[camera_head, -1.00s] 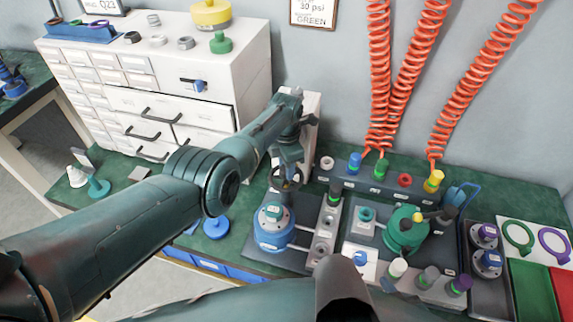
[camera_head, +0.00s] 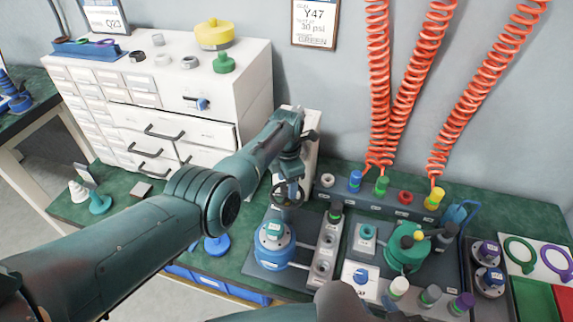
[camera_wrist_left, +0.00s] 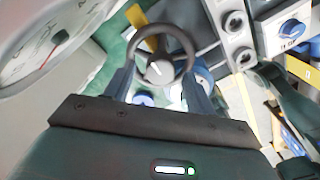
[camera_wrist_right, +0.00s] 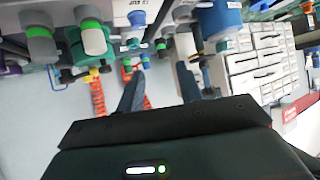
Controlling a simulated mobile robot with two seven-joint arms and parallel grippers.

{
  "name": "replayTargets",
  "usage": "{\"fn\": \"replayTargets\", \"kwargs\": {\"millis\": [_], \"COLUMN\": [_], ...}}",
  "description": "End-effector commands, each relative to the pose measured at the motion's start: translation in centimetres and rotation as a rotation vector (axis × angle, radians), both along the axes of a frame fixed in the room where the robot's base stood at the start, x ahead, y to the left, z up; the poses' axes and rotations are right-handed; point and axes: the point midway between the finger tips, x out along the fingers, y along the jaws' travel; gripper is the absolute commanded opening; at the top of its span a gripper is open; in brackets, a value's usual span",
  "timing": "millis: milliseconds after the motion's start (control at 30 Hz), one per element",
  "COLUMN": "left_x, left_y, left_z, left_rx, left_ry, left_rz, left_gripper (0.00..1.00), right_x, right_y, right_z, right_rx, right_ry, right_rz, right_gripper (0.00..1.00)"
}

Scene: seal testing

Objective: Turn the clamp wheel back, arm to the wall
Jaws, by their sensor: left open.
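The dark clamp wheel (camera_head: 287,194) stands behind the blue round housing (camera_head: 273,243) on the green bench. It also shows in the left wrist view (camera_wrist_left: 162,42), a ring with a pale hub. My left gripper (camera_head: 290,170) is at the wheel, with its fingers (camera_wrist_left: 160,90) apart on either side of it. I cannot tell whether they touch the rim. The clamp's arm is not clear to see. My right gripper (camera_wrist_right: 160,92) is open and empty in its wrist view, pointing at the grey wall; it does not show in the head view.
A pressure gauge (camera_wrist_left: 35,45) is close on the left in the left wrist view. A green housing (camera_head: 405,250) and a row of coloured fittings (camera_head: 381,186) stand to the right, under orange coiled hoses (camera_head: 412,70). The white drawer cabinet (camera_head: 255,95) is behind my left arm.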

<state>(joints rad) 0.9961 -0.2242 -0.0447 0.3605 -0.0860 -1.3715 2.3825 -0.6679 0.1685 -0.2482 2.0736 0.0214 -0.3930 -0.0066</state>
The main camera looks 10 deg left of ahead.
Motion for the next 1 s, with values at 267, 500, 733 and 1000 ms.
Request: {"fn": "replayTargets", "kwargs": {"millis": [267, 500, 733, 1000], "left_x": [0.1, 0.1, 0.0, 0.0], "left_y": [-0.1, 0.0, 0.0, 0.0], "left_z": [6.3, 10.6, 12.3, 12.4], "left_rx": [-0.002, 0.0, 0.001, 0.001], "left_ry": [-0.004, -0.004, 0.0, 0.0], "left_rz": [0.001, 0.0, 0.001, 0.001], "left_gripper": [0.55, 0.55, 0.55, 0.55], "right_x": [-0.6, -0.6, -0.3, -0.4], "right_y": [-1.4, -1.5, -1.5, -1.5], "right_z": [0.7, 0.4, 0.4, 0.4], "right_rx": [-0.024, -0.023, -0.023, -0.025], "right_ry": [0.055, 0.07, 0.066, 0.067], "right_rz": [-0.035, -0.051, -0.051, -0.049], "right_gripper": [0.36, 0.36, 0.36, 0.36]}}
